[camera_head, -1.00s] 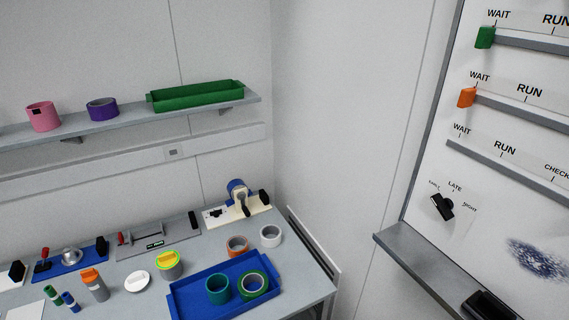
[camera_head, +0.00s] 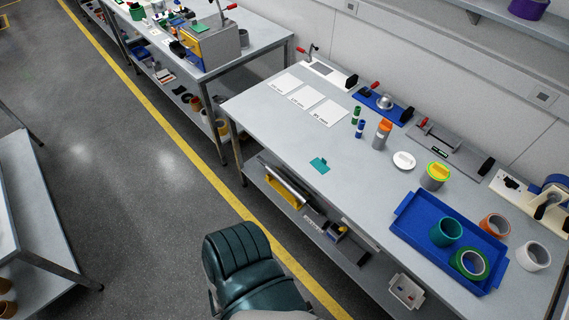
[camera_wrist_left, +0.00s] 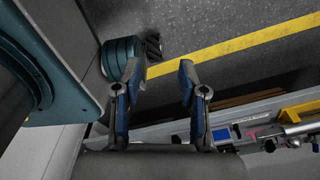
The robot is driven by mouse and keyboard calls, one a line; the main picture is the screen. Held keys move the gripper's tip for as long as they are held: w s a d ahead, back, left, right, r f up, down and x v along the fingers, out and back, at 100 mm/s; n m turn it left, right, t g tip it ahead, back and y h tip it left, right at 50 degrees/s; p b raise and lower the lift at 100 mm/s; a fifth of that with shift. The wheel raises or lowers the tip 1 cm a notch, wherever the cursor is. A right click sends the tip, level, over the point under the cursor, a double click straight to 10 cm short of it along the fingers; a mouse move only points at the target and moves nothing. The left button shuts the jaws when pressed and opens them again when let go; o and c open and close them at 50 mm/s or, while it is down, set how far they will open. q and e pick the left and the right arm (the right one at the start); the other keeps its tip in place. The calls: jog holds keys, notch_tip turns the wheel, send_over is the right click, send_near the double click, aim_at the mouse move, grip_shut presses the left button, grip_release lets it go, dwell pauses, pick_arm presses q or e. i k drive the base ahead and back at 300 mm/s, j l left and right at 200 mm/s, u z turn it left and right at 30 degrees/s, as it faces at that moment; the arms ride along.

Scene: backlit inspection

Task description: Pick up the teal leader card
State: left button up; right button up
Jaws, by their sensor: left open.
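The teal leader card (camera_head: 320,165) lies flat on the grey bench top (camera_head: 300,130), close to its front edge, in the head view. It is a small flat piece with a tab. Nothing touches it. In the wrist view my left gripper (camera_wrist_left: 160,75) is open, with nothing between its fingers. It is over the floor and the yellow line in that view, and the card does not show there. My left gripper's fingers do not show in the head view. My right gripper is in no view.
Behind the card are white sheets (camera_head: 287,83) and small green and blue cylinders (camera_head: 360,128). A blue tray (camera_head: 405,213) with tape rolls stands to the right. Bench top around the card is clear.

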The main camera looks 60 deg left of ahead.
aim_at(320, 165)
jog(key=u, duration=1.65)
jog(key=i+j, duration=0.25)
jog(key=j, duration=0.15)
jog(key=i+j+z, duration=0.1)
jog(key=i+j, duration=0.2)
jog(key=j, duration=0.1)
